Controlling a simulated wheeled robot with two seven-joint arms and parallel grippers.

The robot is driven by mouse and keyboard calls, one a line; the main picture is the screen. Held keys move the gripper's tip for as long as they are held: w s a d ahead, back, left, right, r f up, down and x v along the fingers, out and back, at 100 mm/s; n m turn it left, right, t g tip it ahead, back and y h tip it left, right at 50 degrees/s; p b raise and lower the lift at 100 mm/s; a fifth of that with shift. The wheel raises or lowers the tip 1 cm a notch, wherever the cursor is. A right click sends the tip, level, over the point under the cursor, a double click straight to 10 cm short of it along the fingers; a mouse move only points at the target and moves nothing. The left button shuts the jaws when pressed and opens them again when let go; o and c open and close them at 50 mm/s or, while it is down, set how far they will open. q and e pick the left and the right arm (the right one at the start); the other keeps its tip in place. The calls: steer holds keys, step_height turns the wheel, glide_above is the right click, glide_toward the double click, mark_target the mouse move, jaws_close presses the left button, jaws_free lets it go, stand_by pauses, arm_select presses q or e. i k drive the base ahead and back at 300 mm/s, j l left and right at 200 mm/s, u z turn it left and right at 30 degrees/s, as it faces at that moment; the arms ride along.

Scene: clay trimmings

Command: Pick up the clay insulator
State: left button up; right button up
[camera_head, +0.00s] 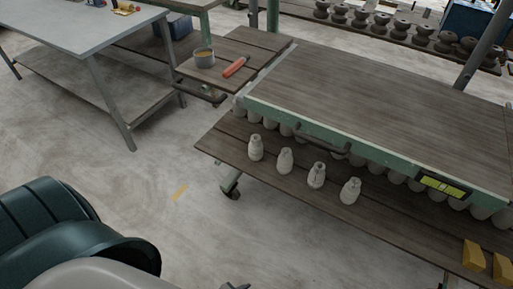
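Several pale grey clay insulators stand upright in a spaced row on the lower wooden shelf (225,147) of the green-framed cart: one at the left end (256,148), then another (285,161), a third (316,176) and one at the right end (350,191). Which one the task means cannot be told. A small grey tip, perhaps of my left gripper (235,286), just shows at the bottom edge, well below and apart from the insulators; its fingers are cut off. My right gripper is not in view.
More pale pieces line up behind, under the cart's wooden top (380,105). Yellow blocks (474,254) sit at the shelf's right end. A side board holds a pot (204,58) and an orange-red tool (236,67). A grey table (75,35) stands upper left. Floor before the shelf is clear.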

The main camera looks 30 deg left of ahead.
mark_target(255, 146)
steer(key=i+l+u, duration=0.5)
steer(key=l, duration=0.15)
steer(key=i+l+u, duration=0.25)
steer(key=l, duration=0.15)
